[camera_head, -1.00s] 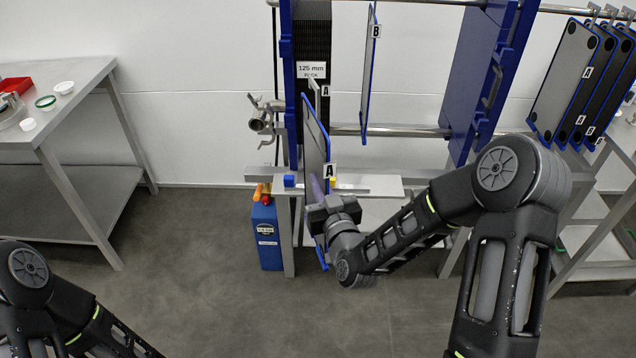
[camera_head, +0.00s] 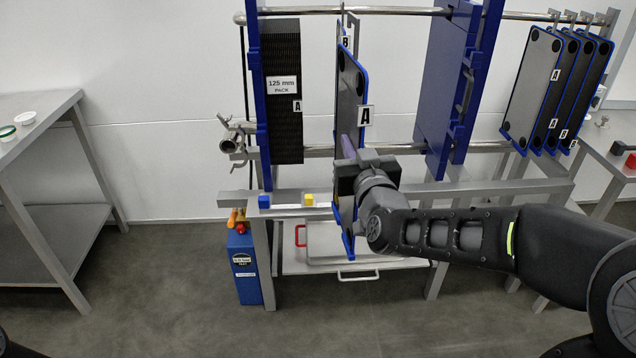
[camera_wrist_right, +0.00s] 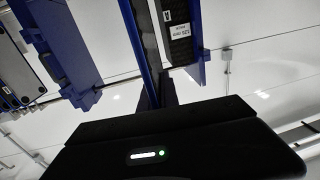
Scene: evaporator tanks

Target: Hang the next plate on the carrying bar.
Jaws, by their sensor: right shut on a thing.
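My right gripper (camera_head: 350,165) is shut on a grey, blue-edged plate (camera_head: 349,95) marked A, held upright and edge-on near the middle of the frame. Its top shows below the upper carrying bar (camera_head: 390,13). Plate B (camera_head: 345,38) hangs from that bar and is mostly hidden behind the held plate; I cannot tell the gap between them. In the right wrist view the held plate's blue edge (camera_wrist_right: 136,45) rises from the dark gripper body. My left gripper is out of view.
Left of the held plate stands the dark 125 mm pack (camera_head: 283,120) by a blue end plate (camera_head: 259,100). A thick blue plate (camera_head: 447,90) stands right. Several plates (camera_head: 535,85) hang on the far-right rack. A lower rail (camera_head: 400,148) runs behind. The left table (camera_head: 50,125) is apart.

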